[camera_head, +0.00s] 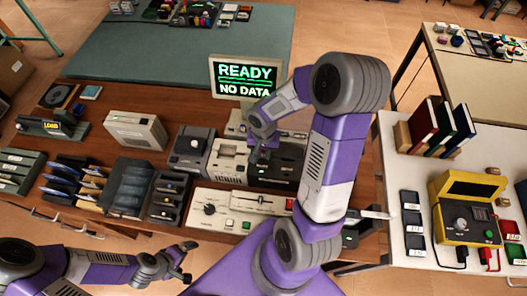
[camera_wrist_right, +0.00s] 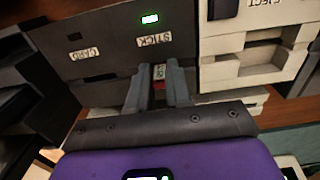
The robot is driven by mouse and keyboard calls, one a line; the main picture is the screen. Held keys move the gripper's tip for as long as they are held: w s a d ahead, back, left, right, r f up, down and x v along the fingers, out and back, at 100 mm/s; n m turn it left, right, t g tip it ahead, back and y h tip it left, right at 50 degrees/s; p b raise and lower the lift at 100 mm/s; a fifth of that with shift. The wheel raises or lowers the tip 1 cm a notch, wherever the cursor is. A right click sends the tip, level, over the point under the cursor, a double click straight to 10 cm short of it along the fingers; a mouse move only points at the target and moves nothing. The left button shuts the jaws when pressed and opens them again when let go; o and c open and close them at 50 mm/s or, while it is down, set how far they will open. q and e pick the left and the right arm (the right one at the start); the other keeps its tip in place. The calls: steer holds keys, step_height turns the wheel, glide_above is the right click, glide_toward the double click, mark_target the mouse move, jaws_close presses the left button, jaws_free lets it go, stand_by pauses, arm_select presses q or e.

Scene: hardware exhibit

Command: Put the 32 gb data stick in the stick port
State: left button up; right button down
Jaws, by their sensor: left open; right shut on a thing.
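My right gripper (camera_wrist_right: 158,88) is shut on a small item with a red part (camera_wrist_right: 159,72), seen between its fingers in the right wrist view. It appears to be the data stick; its 32 GB marking cannot be read. The fingertips are up against or very near the dark reader panel (camera_wrist_right: 100,50), below the STICK label, which appears upside down. The stick port is hidden by the fingers, so I cannot tell how deep the stick sits. In the head view the right gripper (camera_head: 263,148) is over the dark reader (camera_head: 284,170). My left gripper (camera_head: 186,262) is open and empty at the bench front.
The monitor (camera_head: 245,77) reads READY, NO DATA. A beige drive (camera_head: 228,162) stands beside the reader. A control panel (camera_head: 238,210) lies in front. Racks of dark cases (camera_head: 130,185) stand left. A white table (camera_head: 405,265) holds a yellow tester (camera_head: 470,215).

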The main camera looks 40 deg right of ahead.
steer(key=c, duration=1)
jaws_free()
steer(key=shift+o, duration=0.2)
step_height(320, 180, up, 8)
steer(key=p, duration=0.6)
